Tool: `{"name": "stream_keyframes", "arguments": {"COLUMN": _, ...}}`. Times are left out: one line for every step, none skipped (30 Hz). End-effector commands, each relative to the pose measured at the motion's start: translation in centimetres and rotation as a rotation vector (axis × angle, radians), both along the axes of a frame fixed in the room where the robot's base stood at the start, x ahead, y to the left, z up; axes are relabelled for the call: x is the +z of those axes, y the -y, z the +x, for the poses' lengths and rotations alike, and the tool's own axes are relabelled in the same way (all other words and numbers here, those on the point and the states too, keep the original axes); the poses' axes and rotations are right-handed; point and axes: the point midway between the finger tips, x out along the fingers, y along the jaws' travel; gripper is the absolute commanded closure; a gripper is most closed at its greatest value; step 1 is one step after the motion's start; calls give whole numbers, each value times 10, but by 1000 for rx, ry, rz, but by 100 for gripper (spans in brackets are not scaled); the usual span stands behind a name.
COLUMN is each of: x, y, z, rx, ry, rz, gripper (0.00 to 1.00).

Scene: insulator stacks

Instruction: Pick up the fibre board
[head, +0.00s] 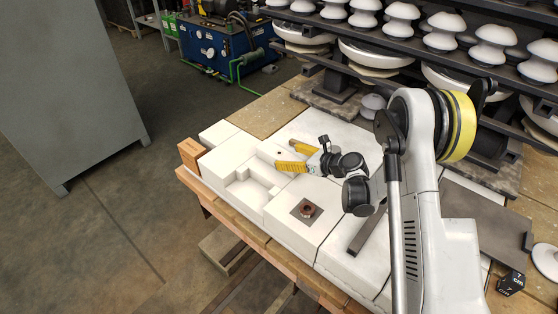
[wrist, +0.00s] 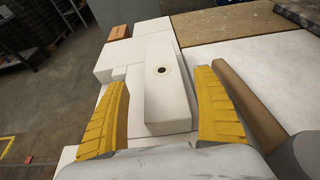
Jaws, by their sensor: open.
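A long white block, which may be the fibre board (wrist: 160,100), lies between my fingers in the wrist view. A small dark round hole shows in its top. In the head view a narrow raised white block (head: 267,151) lies at my fingertips and seems to be the same one. My gripper (head: 283,155) is open, with yellow ribbed fingers pointing left and down. In the wrist view my gripper (wrist: 162,78) has one finger on each side of the block, with visible gaps. Whether the fingers reach below its top is unclear.
White blocks cover the wooden bench. An orange-brown block (head: 190,153) stands at its left end. A small square plate with a brown ring (head: 306,210) lies in front. A dark bar (head: 367,230) lies to the right. A rack with insulators (head: 440,30) stands behind.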

Motion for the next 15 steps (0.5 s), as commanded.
{"name": "stream_keyframes", "arguments": {"x": -2, "y": -3, "z": 2, "rx": 0, "ry": 0, "rz": 0, "gripper": 21}}
{"name": "stream_keyframes", "arguments": {"x": -3, "y": -4, "z": 4, "rx": 0, "ry": 0, "rz": 0, "gripper": 21}}
{"name": "stream_keyframes", "arguments": {"x": -5, "y": -6, "z": 6, "rx": 0, "ry": 1, "rz": 1, "gripper": 21}}
{"name": "stream_keyframes", "arguments": {"x": -6, "y": -8, "z": 7, "rx": 0, "ry": 1, "rz": 1, "gripper": 21}}
{"name": "stream_keyframes", "arguments": {"x": -9, "y": -11, "z": 9, "rx": 1, "ry": 0, "rz": 1, "gripper": 21}}
{"name": "stream_keyframes", "arguments": {"x": -12, "y": -15, "z": 13, "rx": 1, "ry": 1, "rz": 0, "gripper": 21}}
{"name": "stream_keyframes", "arguments": {"x": -15, "y": -18, "z": 16, "rx": 1, "ry": 0, "rz": 0, "gripper": 21}}
{"name": "stream_keyframes", "arguments": {"x": -18, "y": -21, "z": 19, "rx": 1, "ry": 0, "rz": 0, "gripper": 21}}
{"name": "stream_keyframes", "arguments": {"x": -21, "y": -26, "z": 23, "rx": 1, "ry": 0, "rz": 0, "gripper": 21}}
{"name": "stream_keyframes", "arguments": {"x": -22, "y": -30, "z": 26, "rx": 1, "ry": 0, "rz": 0, "gripper": 21}}
{"name": "stream_keyframes", "arguments": {"x": -23, "y": -33, "z": 28, "rx": 1, "ry": 0, "rz": 0, "gripper": 21}}
{"name": "stream_keyframes", "arguments": {"x": -24, "y": -35, "z": 31, "rx": 0, "ry": 0, "rz": 0, "gripper": 21}}
{"name": "stream_keyframes", "arguments": {"x": -24, "y": -36, "z": 32, "rx": 0, "ry": 0, "rz": 0, "gripper": 21}}
{"name": "stream_keyframes", "arguments": {"x": -24, "y": -37, "z": 32, "rx": -1, "ry": 0, "rz": 0, "gripper": 21}}
{"name": "stream_keyframes", "arguments": {"x": -23, "y": -37, "z": 33, "rx": -1, "ry": 0, "rz": 1, "gripper": 21}}
